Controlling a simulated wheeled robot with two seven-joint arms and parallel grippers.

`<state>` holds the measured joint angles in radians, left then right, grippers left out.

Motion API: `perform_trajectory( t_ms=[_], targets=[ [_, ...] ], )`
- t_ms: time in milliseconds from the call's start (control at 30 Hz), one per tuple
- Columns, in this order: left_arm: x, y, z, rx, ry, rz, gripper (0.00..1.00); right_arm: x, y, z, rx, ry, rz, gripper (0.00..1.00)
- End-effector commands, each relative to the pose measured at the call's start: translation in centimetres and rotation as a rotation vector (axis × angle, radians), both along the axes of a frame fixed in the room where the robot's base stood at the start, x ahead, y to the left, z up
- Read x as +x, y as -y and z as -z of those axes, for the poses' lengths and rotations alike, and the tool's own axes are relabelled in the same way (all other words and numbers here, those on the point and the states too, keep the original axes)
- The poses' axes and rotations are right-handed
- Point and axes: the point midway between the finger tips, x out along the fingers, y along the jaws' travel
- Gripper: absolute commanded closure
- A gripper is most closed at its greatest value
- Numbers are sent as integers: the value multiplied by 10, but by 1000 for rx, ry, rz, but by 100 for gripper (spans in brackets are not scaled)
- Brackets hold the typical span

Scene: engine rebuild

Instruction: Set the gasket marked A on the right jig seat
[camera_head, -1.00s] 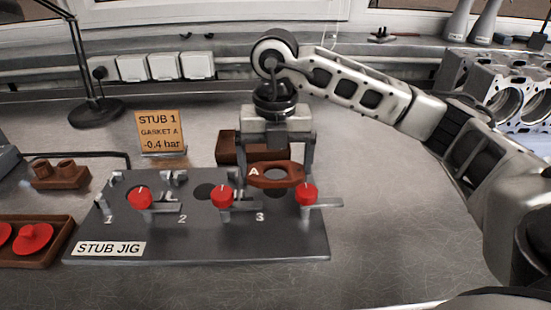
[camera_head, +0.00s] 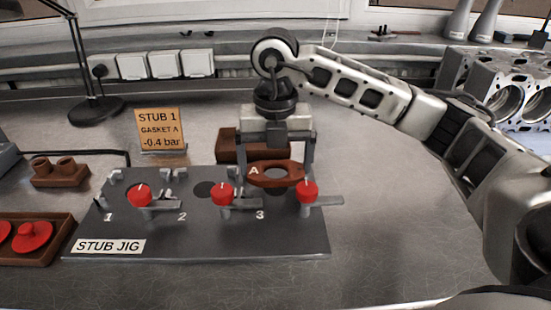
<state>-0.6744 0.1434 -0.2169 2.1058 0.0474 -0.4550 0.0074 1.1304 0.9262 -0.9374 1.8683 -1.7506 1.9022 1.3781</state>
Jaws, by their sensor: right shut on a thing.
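The gasket marked A (camera_head: 262,181) is a reddish-brown flat ring with pointed ends and a white letter A. My right gripper (camera_head: 277,172) is shut on it and holds it over the right end of the stub jig (camera_head: 180,226), close above the seat numbered 3. The gasket hides most of that seat, and I cannot tell whether it touches the jig. Red knobs on clamps stand along the jig, one (camera_head: 307,191) just right of the gasket and one (camera_head: 222,195) to its left. My left gripper is not in view.
A brown box (camera_head: 226,148) stands behind the jig. An orange sign (camera_head: 160,130) reads STUB 1, GASKET A, -0.4 bar. A brown tray (camera_head: 62,247) with red parts lies at left. An engine block (camera_head: 510,92) is at back right. The table right of the jig is clear.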

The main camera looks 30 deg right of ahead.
Motion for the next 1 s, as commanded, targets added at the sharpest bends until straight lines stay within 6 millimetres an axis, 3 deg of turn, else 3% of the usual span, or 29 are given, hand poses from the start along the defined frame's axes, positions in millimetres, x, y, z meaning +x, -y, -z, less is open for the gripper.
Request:
perform_trajectory(
  t_ms=[1000],
  targets=[
    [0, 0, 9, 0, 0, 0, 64, 0, 0, 11, 0, 0, 0, 28]
  ],
)
